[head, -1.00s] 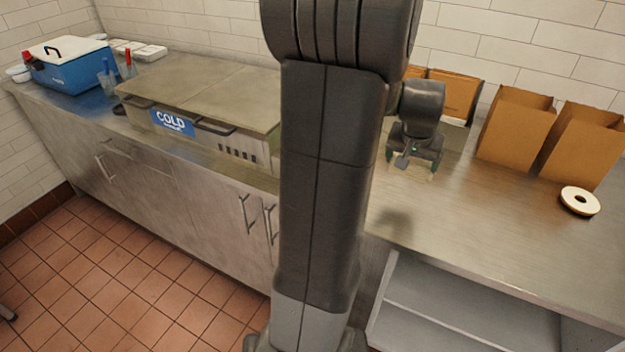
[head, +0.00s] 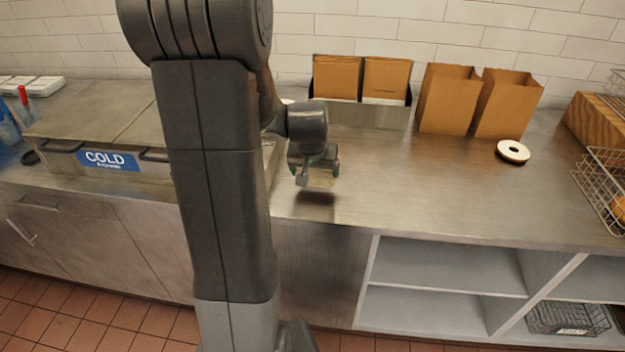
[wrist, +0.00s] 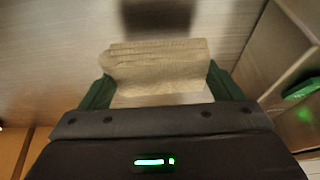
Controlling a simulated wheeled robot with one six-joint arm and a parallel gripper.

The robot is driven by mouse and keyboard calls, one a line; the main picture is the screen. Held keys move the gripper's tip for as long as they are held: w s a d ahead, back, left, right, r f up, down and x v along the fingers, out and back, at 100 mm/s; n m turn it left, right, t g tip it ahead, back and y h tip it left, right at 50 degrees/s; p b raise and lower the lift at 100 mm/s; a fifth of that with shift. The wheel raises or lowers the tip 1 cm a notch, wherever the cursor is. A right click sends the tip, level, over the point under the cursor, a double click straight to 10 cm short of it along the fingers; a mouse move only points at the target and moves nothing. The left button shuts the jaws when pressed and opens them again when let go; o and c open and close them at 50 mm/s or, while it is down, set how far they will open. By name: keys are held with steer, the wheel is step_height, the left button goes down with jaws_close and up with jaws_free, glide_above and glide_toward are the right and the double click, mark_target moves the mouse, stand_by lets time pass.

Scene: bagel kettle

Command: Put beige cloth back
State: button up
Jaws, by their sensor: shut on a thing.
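The beige cloth (wrist: 155,65) is folded and sits between the two green fingers of my gripper (wrist: 155,92) in the wrist view. My gripper is shut on it. In the head view my gripper (head: 315,172) is above the steel counter, just right of the cold unit, with the beige cloth (head: 320,179) showing small and dim beneath it. A dark shadow lies on the counter below, so the cloth appears held above the surface.
The steel counter (head: 430,190) is clear to the right of my gripper. The cold unit (head: 90,125) is at left. Open shelves (head: 450,270) lie below the counter.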

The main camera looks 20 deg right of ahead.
mark_target(314, 175)
steer(key=shift+f, duration=1.7)
steer(key=shift+f, duration=0.1)
steer(key=o, duration=0.8)
steer(key=shift+s+r, duration=0.1)
steer(key=shift+r, duration=0.45)
steer(key=v, duration=1.1)
